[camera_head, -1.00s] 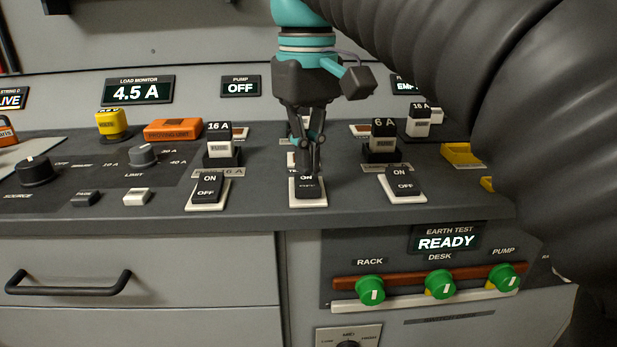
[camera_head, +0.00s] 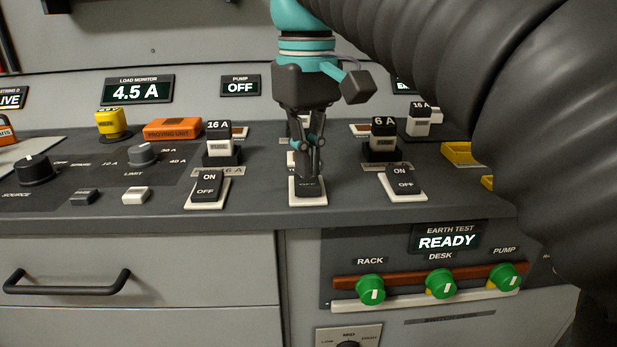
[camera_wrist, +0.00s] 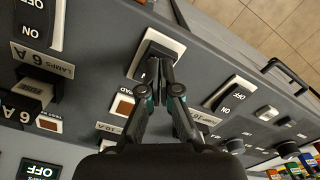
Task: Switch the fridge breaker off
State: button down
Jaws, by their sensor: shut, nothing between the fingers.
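Three black rocker switches in white frames stand along the panel's front: left (camera_head: 207,187), middle (camera_head: 308,188) and right (camera_head: 403,181). I cannot read which is named fridge. My gripper (camera_head: 312,173) is shut and empty, pointing down, its fingertips at the middle rocker and seemingly touching it. The fingers hide its upper marking. In the wrist view the fingertips (camera_wrist: 161,66) cover part of this rocker (camera_wrist: 153,47). The left and right rockers show ON and OFF markings. The middle rocker's exact tilt is hard to tell.
Fuse blocks stand behind the left (camera_head: 219,147) and right (camera_head: 382,142) rockers. Knobs, small buttons (camera_head: 136,195) and an orange proving unit (camera_head: 173,129) lie to the left. Green earth-test knobs (camera_head: 371,290) sit below the panel edge. My dark arm sleeve fills the right side.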

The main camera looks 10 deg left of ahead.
aim_at(307, 184)
jog(key=shift+f+b, duration=0.55)
jog(key=shift+f, duration=0.35)
dwell(0.4)
jog(key=shift+r, duration=0.15)
notch_tip(307, 184, up, 5)
jog(key=p, duration=0.5)
jog(key=shift+r, duration=0.9)
